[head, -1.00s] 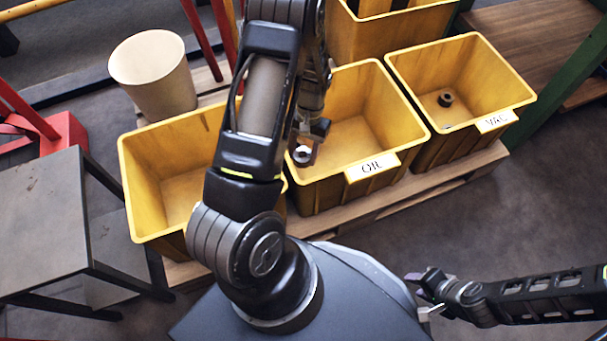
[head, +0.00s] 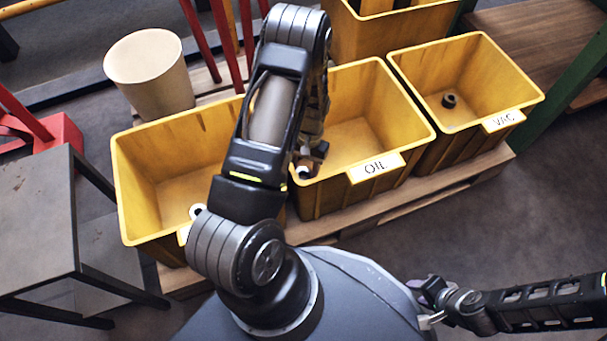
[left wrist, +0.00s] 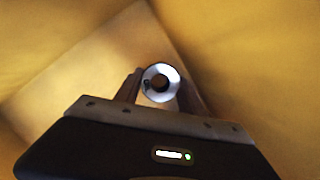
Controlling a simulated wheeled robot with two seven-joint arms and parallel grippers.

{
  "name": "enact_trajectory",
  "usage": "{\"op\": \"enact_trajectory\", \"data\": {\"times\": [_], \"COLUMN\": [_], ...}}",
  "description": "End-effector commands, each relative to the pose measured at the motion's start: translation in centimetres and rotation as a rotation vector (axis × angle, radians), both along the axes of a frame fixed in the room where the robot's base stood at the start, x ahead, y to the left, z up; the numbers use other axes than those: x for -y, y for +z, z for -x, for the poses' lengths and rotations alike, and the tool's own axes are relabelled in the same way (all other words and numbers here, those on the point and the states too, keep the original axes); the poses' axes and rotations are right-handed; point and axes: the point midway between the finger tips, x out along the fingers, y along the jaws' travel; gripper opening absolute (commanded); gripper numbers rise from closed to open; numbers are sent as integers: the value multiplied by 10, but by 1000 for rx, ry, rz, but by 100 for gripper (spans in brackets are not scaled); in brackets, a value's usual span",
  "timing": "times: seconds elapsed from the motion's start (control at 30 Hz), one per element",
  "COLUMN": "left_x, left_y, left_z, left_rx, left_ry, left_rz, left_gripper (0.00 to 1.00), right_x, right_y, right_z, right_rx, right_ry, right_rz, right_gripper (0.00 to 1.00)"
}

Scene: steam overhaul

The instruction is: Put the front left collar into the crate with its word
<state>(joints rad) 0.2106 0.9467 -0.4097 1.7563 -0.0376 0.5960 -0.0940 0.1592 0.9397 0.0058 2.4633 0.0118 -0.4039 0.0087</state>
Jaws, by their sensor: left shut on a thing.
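A small metal collar (head: 304,173) with a pale ring face is held in my left gripper (head: 311,160), inside the yellow OIL crate (head: 418,112) near its left front side. The left wrist view shows the collar (left wrist: 161,83) end-on between the shut jaws, with crate walls and floor around it. I cannot tell whether the collar touches the crate. The VAC crate (head: 531,88), on the right, has a dark collar (head: 449,100) on its floor. The left crate (head: 125,190) shows a pale ring (head: 197,210) beside my arm; its label is mostly hidden. My right gripper (head: 428,302) is open and empty.
The crates stand on a wooden pallet (head: 425,194). A beige bin (head: 150,75) and red posts stand behind the left crate. Another yellow crate (head: 345,45) is at the back. A grey table (head: 35,220) is at the left, a green post (head: 575,85) at the right.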

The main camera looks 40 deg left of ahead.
Motion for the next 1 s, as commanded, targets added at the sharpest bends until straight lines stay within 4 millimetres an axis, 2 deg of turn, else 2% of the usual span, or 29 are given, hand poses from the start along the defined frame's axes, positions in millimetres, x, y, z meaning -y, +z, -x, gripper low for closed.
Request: {"op": "enact_trajectory", "data": {"times": [0.03,0.33,0.57,0.6,0.83,1.0], "left_x": [0,0,0,0,0,0], "left_y": [-5,-5,-12,-12,-11,-11], "left_z": [0,0,0,0,0,0], "left_rx": [0,1,0,0,0,0], "left_ry": [0,0,1,1,1,1], "left_rz": [0,0,0,0,0,0], "left_gripper": [0,0,0,49,68,69], "right_x": [0,0,0,0,0,0], "right_y": [-3,-2,-7,-6,-6,-6], "right_z": [0,-1,-1,-1,-1,-1], "right_rx": [1,2,2,2,2,2], "right_ry": [0,-1,-2,-2,-2,-1], "right_rz": [0,0,-1,-1,-1,-1], "right_gripper": [36,36,36,36,36,36]}}
